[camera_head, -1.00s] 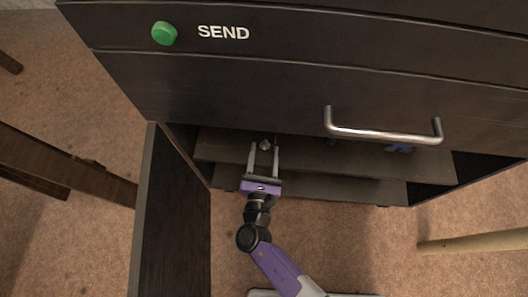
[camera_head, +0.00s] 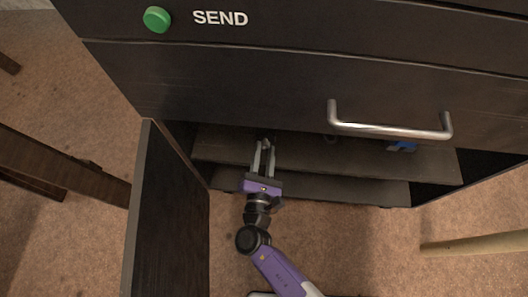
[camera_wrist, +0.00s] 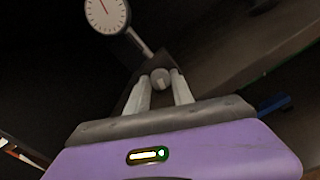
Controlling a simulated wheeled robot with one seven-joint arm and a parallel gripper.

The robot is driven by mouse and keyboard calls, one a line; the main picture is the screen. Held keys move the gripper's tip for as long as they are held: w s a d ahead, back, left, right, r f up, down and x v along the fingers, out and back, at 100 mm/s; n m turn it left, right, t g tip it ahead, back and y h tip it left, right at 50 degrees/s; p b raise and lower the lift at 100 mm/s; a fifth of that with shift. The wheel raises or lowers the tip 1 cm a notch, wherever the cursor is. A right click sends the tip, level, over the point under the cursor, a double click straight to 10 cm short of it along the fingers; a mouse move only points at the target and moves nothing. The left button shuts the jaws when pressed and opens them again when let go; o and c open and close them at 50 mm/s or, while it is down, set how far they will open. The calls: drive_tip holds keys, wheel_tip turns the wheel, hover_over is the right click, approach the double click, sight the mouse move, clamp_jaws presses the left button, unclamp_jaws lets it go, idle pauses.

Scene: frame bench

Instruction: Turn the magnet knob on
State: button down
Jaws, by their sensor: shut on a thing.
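The magnet knob (camera_wrist: 161,77) is a small round grey piece on the front of a dark block, the magnet base (camera_wrist: 135,88). A rod rises from the base toward a white round dial with a red needle (camera_wrist: 106,14). My gripper (camera_head: 265,145) reaches into the open cupboard at the left part of the shelf. In the wrist view its two pale fingers (camera_wrist: 159,84) are shut on the knob, one on each side. In the head view the fingertips hide most of the knob. I cannot read the knob's marking.
The cupboard door (camera_head: 170,215) stands open left of my arm. A drawer with a metal handle (camera_head: 390,130) overhangs the shelf (camera_head: 300,155). A blue thing (camera_head: 402,146) lies at the shelf's right. A green button (camera_head: 157,19) beside SEND sits above.

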drive_tip(key=c, duration=1.1)
unclamp_jaws()
